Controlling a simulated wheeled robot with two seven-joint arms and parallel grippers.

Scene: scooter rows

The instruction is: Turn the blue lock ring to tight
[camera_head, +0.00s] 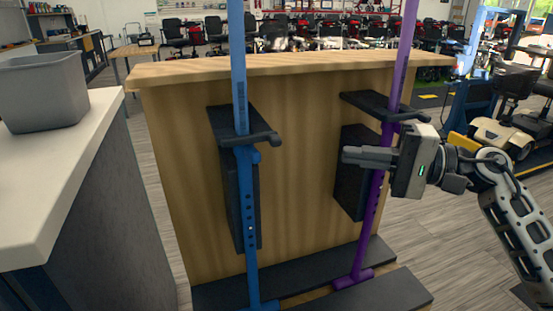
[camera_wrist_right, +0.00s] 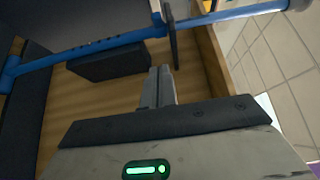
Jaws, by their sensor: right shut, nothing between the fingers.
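A blue pole (camera_head: 238,60) stands upright at a wooden stand, with a dark bracket (camera_head: 228,122) around it. A blue collar (camera_head: 249,156) with a small side knob sits just under the bracket and looks like the lock ring; its setting is too small to read. In the right wrist view the blue pole (camera_wrist_right: 110,42) runs across the top, with the collar (camera_wrist_right: 158,27) near the dark bracket. My right gripper (camera_head: 345,155) is shut and empty, in front of the purple pole and right of the blue collar, apart from it. Its closed fingers show in the wrist view (camera_wrist_right: 159,72). My left gripper is out of view.
A purple pole (camera_head: 402,50) with a similar bracket stands to the right on the same wooden stand (camera_head: 300,190). Dark base plates (camera_head: 370,290) lie at its foot. A grey bin (camera_head: 45,92) sits on a white counter (camera_head: 75,150) at left. Scooters stand behind.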

